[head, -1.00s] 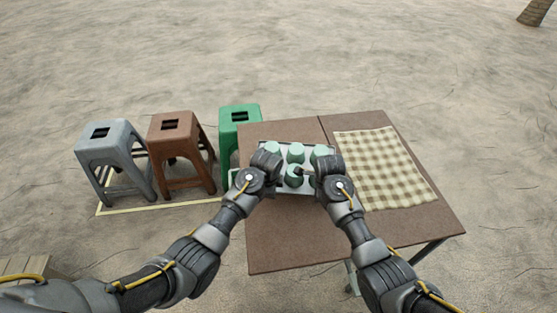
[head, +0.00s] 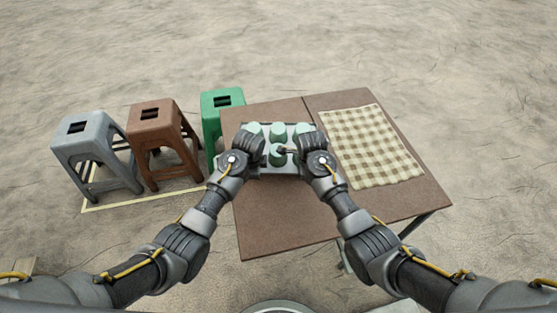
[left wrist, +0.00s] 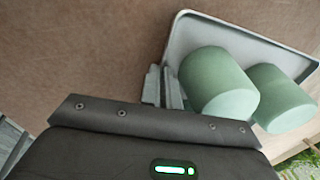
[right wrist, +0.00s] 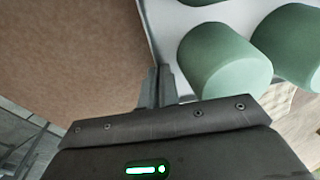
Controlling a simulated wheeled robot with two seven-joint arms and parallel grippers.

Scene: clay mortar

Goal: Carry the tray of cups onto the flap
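The pale grey tray (head: 275,172) holds several green cups (head: 277,132) in two rows. It is over the left part of the brown table, left of the seam. My left gripper (head: 249,146) and right gripper (head: 309,146) are at its two ends. In the left wrist view the fingers (left wrist: 166,86) are closed at the tray rim (left wrist: 190,28); the right wrist view shows the same for the right fingers (right wrist: 156,88). I cannot tell whether the tray touches the table. The flap (head: 425,190) is the table's right part, beyond the seam.
A checkered cloth (head: 372,145) lies on the flap. Grey (head: 92,135), brown (head: 158,125) and green (head: 215,105) stools stand left of the table, with a pale yellow line (head: 140,202) on the ground around them. The table's near-left area (head: 270,220) is bare.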

